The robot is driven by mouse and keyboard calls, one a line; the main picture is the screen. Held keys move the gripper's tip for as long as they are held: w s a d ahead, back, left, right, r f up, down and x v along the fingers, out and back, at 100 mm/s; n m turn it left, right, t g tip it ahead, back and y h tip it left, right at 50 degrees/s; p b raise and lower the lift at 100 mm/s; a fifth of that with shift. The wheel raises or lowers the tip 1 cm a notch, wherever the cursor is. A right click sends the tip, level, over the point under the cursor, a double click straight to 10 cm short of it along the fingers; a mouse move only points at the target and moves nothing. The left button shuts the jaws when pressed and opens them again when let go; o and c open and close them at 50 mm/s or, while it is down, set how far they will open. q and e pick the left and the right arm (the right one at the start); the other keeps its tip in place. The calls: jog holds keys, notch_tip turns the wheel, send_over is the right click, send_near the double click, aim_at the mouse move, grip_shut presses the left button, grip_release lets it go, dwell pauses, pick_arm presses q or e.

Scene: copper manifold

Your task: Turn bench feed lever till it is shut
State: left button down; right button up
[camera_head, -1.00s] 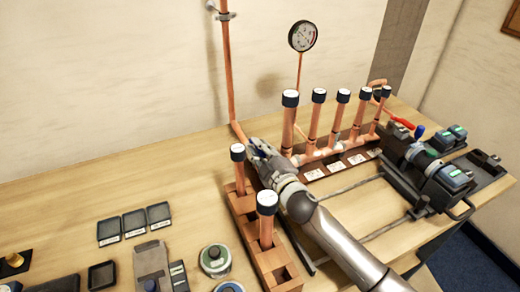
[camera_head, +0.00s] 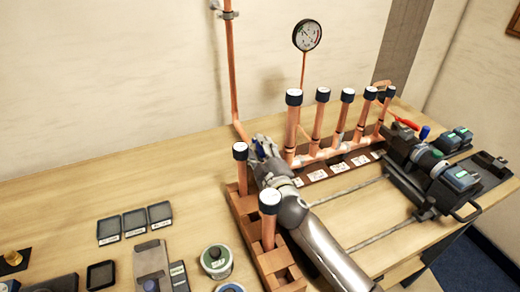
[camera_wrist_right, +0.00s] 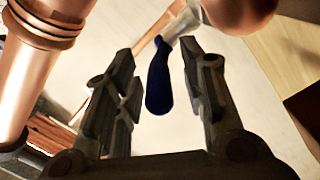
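The bench feed lever shows in the right wrist view as a dark blue handle (camera_wrist_right: 159,80) on a pale metal stem, beside a copper pipe. My right gripper (camera_wrist_right: 160,75) is open, with one finger on each side of the blue handle. Gaps show between the handle and both fingers. In the head view my right gripper (camera_head: 262,146) is at the foot of the vertical wall pipe, behind the wooden rack, and it largely hides the lever. My left gripper is not in view.
A wooden rack (camera_head: 247,222) with upright copper pipes stands close beside my right arm. The copper manifold (camera_head: 330,152) with several capped risers and a pressure gauge (camera_head: 307,35) is to the right. A black clamp fixture (camera_head: 430,170) is farther right. Small trays (camera_head: 135,222) lie at left.

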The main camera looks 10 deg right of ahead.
jog(key=s+d, duration=0.1)
jog(key=s, duration=1.1)
jog(key=shift+d, duration=0.25)
